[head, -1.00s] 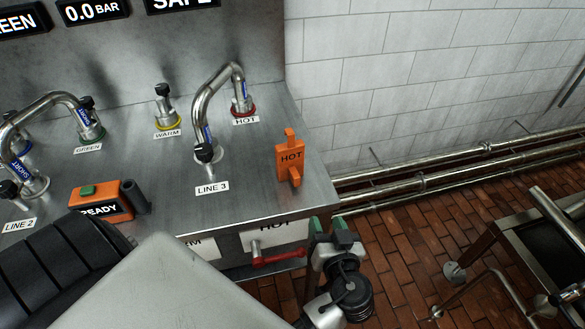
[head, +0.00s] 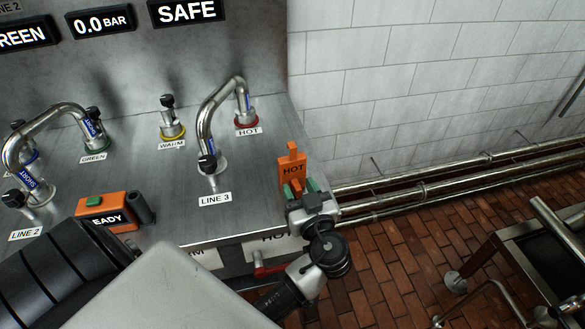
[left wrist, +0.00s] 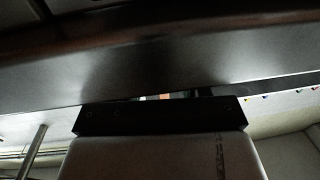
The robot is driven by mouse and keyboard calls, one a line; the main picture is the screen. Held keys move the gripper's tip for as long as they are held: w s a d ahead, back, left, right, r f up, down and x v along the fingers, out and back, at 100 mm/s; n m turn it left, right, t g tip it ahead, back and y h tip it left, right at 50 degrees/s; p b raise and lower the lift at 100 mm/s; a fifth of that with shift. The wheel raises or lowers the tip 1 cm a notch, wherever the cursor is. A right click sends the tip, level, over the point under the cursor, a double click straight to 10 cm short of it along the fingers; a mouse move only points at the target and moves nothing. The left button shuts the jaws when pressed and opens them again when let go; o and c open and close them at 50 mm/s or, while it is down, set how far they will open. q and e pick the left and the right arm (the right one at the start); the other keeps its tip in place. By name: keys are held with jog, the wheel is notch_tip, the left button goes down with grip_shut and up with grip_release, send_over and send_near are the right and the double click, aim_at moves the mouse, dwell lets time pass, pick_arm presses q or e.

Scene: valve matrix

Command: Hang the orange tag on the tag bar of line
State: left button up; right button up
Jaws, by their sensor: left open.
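The orange tag (head: 292,167), marked HOT, stands upright near the right edge of the steel counter (head: 182,226) in the head view. My left gripper (head: 300,188) is open at the tag's lower front, its green fingertips overlapping the tag's lower part in the picture. I cannot tell whether the fingers touch it. The left wrist view is dark, with a sliver of orange (left wrist: 165,97) above the black gripper body. A red bar (head: 262,271) at the counter front is partly hidden by my arm; I cannot tell which part is a tag bar. My right gripper is not in view.
A curved pipe (head: 206,118) labelled LINE 3 stands left of the tag, with the HOT and WARM ports behind. An orange READY box (head: 104,212) sits further left. Wall pipes (head: 424,187) and a steel-framed stand (head: 500,235) are to the right.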

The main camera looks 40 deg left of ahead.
pick_arm(q)
jog(key=shift+w+a, duration=0.4)
jog(key=shift+a, duration=0.15)
grip_shut()
